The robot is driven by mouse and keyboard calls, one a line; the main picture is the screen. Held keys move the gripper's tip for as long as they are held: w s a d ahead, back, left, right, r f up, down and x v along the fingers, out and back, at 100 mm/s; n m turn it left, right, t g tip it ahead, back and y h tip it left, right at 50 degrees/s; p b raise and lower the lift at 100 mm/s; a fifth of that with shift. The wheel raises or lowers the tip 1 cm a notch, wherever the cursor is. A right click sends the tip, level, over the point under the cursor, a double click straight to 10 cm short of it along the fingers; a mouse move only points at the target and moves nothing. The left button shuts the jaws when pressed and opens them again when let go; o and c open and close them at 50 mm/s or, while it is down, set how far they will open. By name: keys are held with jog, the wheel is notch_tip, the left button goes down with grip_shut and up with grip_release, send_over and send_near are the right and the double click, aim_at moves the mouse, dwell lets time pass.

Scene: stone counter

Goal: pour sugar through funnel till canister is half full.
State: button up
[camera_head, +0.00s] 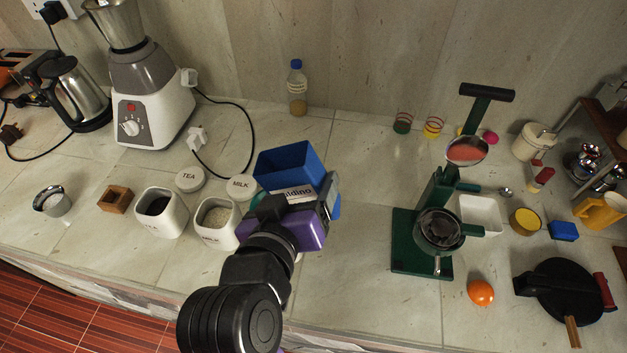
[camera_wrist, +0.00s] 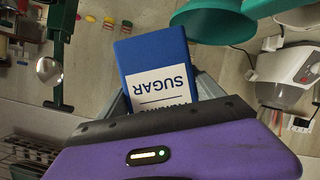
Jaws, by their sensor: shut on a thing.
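My gripper (camera_head: 300,212) is purple and black and sits above the counter's middle. In the wrist view it (camera_wrist: 165,100) is shut on a blue box with a white SUGAR label (camera_wrist: 158,72). In the head view a blue open-topped box (camera_head: 287,165) shows just beyond my gripper; it appears to be the sugar box. A teal funnel (camera_wrist: 213,20) shows at the top of the wrist view, beside the box and apart from it, cut by the frame edge. The sugar canister is not clearly visible in either view.
White canisters, one with dark contents (camera_head: 176,222) and one with pale contents (camera_head: 217,238), stand left of my gripper. TEA (camera_head: 190,180) and MILK (camera_head: 241,187) lids lie behind them. A blender (camera_head: 150,100) stands back left, a green press (camera_head: 405,240) right. Counter between gripper and press is clear.

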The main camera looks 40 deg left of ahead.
aim_at(340, 197)
jog(key=shift+w+d+p, duration=0.25)
jog(key=shift+w+p, duration=0.05)
jog(key=shift+p, duration=0.15)
jog(key=shift+w+d+f+m+h, duration=0.15)
jog(key=shift+w+d+m+h, duration=0.15)
jog(key=shift+w+d, duration=0.55)
jog(key=shift+w+a, duration=0.15)
jog(key=shift+a, duration=0.05)
jog(key=shift+s+a+f+m+y+b, duration=0.2)
jog(key=shift+a+m+y+b, duration=0.25)
jog(key=shift+b, duration=0.35)
jog(key=shift+d+m, duration=0.15)
jog(key=shift+m, duration=0.1)
jog(key=shift+m+h, duration=0.3)
jog(key=shift+h, duration=0.15)
jog(key=w+d, duration=0.2)
jog(key=w, duration=0.1)
jog(key=shift+d+r, duration=0.25)
jog(key=shift+d, duration=0.15)
jog(key=s+a, duration=0.2)
jog(key=shift+s+a+f+y, duration=0.1)
jog(key=shift+s+a+y, duration=0.25)
jog(key=shift+s+y, duration=0.05)
jog(key=shift+s+a+f+b, duration=0.25)
jog(key=shift+s+a+b, duration=0.1)
jog(key=shift+b, duration=0.05)
jog(key=shift+s+a+f+m+g+y+b, duration=0.2)
jog(key=shift+a+m+g+y+b, duration=0.25)
jog(key=shift+b, duration=0.25)
jog(key=shift+r, duration=0.1)
